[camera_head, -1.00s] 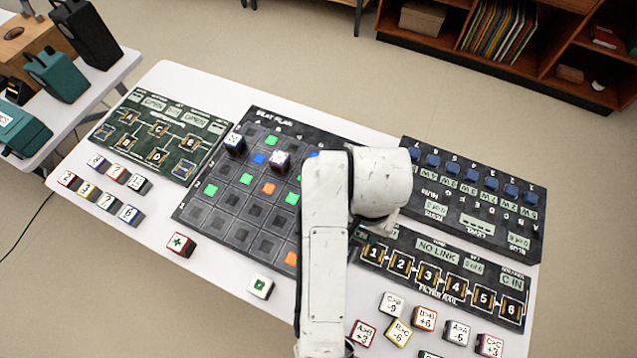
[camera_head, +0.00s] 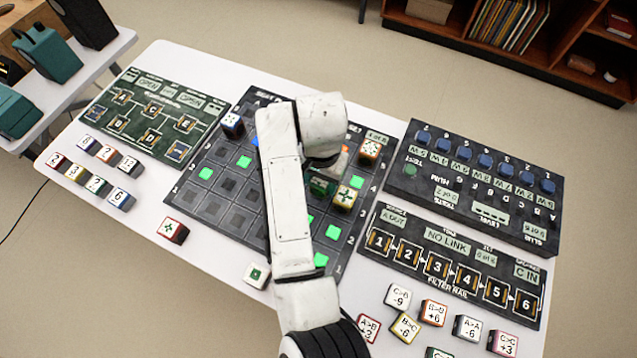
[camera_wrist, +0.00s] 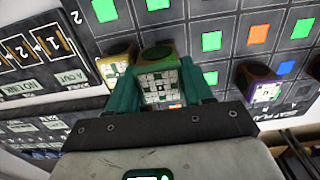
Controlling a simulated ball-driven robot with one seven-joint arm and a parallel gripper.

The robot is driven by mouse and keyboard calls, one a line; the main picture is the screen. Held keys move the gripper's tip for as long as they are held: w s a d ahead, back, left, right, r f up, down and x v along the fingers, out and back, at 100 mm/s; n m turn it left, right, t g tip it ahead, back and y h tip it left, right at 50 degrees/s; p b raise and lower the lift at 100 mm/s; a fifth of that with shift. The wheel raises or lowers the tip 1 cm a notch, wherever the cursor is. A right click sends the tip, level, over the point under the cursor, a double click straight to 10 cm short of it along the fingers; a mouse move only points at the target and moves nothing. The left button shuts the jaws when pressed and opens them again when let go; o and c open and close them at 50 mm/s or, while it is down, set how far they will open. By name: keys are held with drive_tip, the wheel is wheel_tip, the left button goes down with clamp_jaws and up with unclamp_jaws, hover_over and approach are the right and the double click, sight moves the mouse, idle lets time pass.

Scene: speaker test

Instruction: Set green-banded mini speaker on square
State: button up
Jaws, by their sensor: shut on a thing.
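In the wrist view, my gripper (camera_wrist: 160,92) has its teal fingers shut on the green-banded mini speaker (camera_wrist: 158,82), a small cube with a patterned white face. In the head view, my gripper (camera_head: 323,184) is over the right part of the dark grid board (camera_head: 215,208), and my arm mostly hides the held speaker. I cannot tell whether the speaker touches the board. The board has many dark squares, some lit green. A yellow-banded cube (camera_head: 344,197) stands close beside my gripper, and shows in the wrist view (camera_wrist: 112,68) left of the fingers.
An orange-banded cube (camera_head: 370,150) stands near the board's far right corner. A blue-banded cube (camera_head: 232,124) stands at its far left. Loose cubes lie in front of the filter rail panel (camera_head: 450,265).

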sight(319, 186)
drive_tip(key=shift+w+a+f, duration=0.25)
drive_tip(key=shift+f, duration=0.15)
drive_tip(key=shift+w+a+f, duration=0.1)
drive_tip(key=shift+f, duration=1.6)
drive_tip(key=shift+f, duration=0.15)
drive_tip(key=o, duration=1.1)
wheel_tip(319, 186, up, 12)
drive_tip(key=shift+r, duration=0.2)
